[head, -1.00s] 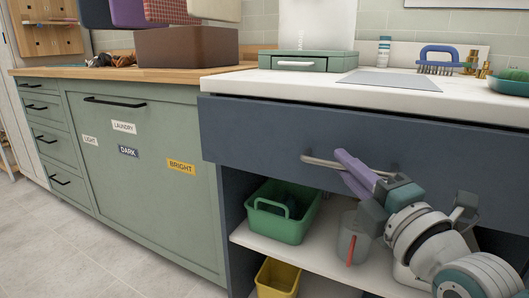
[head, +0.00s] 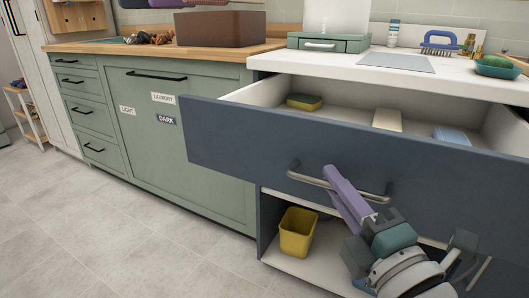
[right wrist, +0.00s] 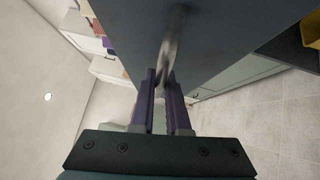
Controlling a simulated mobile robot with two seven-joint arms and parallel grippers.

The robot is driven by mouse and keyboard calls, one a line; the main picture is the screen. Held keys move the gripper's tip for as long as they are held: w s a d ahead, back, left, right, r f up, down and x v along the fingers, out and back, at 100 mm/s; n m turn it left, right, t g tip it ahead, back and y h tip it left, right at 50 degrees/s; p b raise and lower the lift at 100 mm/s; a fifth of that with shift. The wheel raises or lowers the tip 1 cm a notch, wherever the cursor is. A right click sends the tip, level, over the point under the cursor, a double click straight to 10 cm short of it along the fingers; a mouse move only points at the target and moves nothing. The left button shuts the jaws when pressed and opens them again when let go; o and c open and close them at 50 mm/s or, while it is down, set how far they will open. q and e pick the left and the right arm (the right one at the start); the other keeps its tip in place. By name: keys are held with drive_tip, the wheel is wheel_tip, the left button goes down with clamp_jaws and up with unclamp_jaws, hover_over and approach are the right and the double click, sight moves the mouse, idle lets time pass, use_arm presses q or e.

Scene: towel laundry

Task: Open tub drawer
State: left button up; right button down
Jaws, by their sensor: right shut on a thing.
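The blue drawer (head: 240,147) under the white counter is pulled well out, its front tilted in the picture. Inside lie a yellow-green sponge (head: 304,102), a cream bar (head: 387,120) and a blue block (head: 452,136). The metal bar handle (head: 310,180) runs across the drawer front. My right gripper (head: 338,182), with purple fingers, is shut on this handle. In the right wrist view the handle (right wrist: 171,45) passes between the purple fingers (right wrist: 163,85). My left gripper is not in view.
A green cabinet (head: 190,180) with a laundry front stands to the left. A yellow tub (head: 297,232) sits on the low shelf below the drawer. The white counter (head: 470,80) holds a brush (head: 440,43) and a green dish (head: 497,67). The tiled floor (head: 120,240) at front left is clear.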

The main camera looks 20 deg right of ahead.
drive_tip(key=shift+s+a, duration=0.5)
drive_tip(key=shift+a, duration=0.05)
drive_tip(key=c, duration=0.9)
unclamp_jaws()
drive_tip(key=shift+s, duration=0.1)
drive_tip(key=s, duration=0.3)
drive_tip(key=s+f, duration=0.1)
drive_tip(key=s, duration=0.2)
drive_tip(key=s+p, duration=0.1)
drive_tip(key=s, duration=0.2)
drive_tip(key=shift+s+a+f, duration=0.15)
drive_tip(key=shift+s+a, duration=0.15)
drive_tip(key=shift+a, duration=0.05)
